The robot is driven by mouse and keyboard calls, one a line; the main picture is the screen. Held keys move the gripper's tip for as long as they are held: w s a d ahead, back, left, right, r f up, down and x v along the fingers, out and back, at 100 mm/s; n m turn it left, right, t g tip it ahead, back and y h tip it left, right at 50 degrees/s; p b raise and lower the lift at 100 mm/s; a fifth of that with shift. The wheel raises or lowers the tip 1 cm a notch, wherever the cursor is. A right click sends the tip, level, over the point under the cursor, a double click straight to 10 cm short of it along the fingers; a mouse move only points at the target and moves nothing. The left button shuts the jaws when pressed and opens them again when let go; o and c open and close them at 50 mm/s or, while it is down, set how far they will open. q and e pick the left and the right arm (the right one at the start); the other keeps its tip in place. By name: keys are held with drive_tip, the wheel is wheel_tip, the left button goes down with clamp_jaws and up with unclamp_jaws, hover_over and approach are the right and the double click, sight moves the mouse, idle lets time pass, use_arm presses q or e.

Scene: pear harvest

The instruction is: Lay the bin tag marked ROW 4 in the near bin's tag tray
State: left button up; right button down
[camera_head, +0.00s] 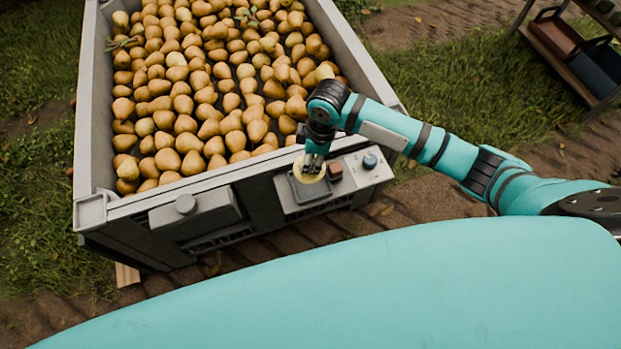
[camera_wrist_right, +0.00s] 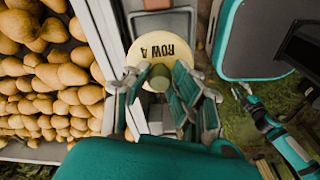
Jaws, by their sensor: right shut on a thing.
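The round, pale yellow bin tag (camera_head: 308,176) is held by my right gripper (camera_head: 313,163), which points down at the front edge of the near bin (camera_head: 88,120). In the right wrist view the tag (camera_wrist_right: 141,47) reads ROW 4, upside down, and the fingers (camera_wrist_right: 160,85) are closed on it. The grey square tag tray (camera_head: 296,195) lies under the tag in the head view; the tag covers much of it. I cannot tell whether the tag touches the tray. My left gripper (camera_wrist_right: 242,92) shows small in the right wrist view; its fingers are unclear.
Pears (camera_head: 190,100) fill the bin. A shelf with crates (camera_head: 555,38) stands at the upper right.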

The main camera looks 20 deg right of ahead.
sight(311, 176)
wheel_tip(311, 176, down, 3)
drive_tip(key=shift+a, duration=0.1)
drive_tip(key=shift+f, duration=0.6)
use_arm(q)
drive_tip(key=shift+a+f+b, duration=0.4)
drive_tip(key=shift+a+f, duration=0.1)
drive_tip(key=shift+a, duration=0.15)
use_arm(e)
drive_tip(key=shift+f, duration=1.5)
drive_tip(key=shift+f, duration=0.15)
drive_tip(key=shift+f, duration=0.15)
drive_tip(key=c, duration=1.1)
unclamp_jaws()
use_arm(q)
drive_tip(key=shift+d, duration=0.1)
drive_tip(key=shift+r+p, duration=0.8)
use_arm(e)
drive_tip(key=r, duration=0.4)
drive_tip(key=d+r, duration=0.1)
drive_tip(key=r, duration=0.7)
drive_tip(key=shift+s+d+r, duration=0.25)
drive_tip(key=shift+s+d, duration=0.05)
drive_tip(key=shift+d, duration=0.1)
